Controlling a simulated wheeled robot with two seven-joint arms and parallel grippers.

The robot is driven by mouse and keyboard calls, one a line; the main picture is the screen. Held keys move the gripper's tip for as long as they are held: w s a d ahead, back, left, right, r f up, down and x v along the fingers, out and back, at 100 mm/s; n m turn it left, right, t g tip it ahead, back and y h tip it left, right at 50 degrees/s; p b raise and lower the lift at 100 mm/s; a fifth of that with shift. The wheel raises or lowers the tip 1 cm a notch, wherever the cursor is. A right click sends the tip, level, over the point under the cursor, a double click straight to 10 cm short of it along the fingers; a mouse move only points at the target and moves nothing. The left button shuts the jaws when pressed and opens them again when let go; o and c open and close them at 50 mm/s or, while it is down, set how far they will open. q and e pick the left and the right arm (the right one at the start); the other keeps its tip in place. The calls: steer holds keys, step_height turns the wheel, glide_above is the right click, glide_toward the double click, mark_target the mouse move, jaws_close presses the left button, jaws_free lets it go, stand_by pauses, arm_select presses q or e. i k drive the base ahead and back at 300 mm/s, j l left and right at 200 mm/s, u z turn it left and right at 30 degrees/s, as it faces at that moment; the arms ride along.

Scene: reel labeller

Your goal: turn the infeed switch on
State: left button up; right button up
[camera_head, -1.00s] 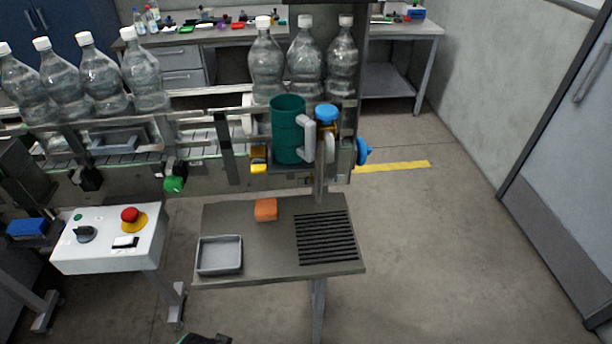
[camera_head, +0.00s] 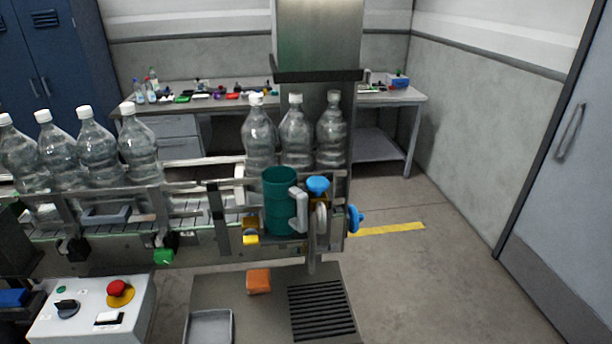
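A white control box (camera_head: 92,312) stands at the lower left. On its top are a dark rotary knob (camera_head: 67,307), a black-and-white rocker switch (camera_head: 108,319), a red mushroom button on a yellow base (camera_head: 119,291) and a small green button (camera_head: 61,290). I cannot read any label, so I cannot tell which control is the infeed switch or whether it is on. Neither of my grippers is in view.
Behind the box runs a conveyor (camera_head: 120,238) with several clear bottles (camera_head: 138,150). A small table (camera_head: 235,310) with an orange block (camera_head: 258,281), grey tray (camera_head: 209,314) and black grate (camera_head: 320,310) stands right of the box.

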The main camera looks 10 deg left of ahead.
mark_target(67, 309)
steer(key=u, duration=1.65)
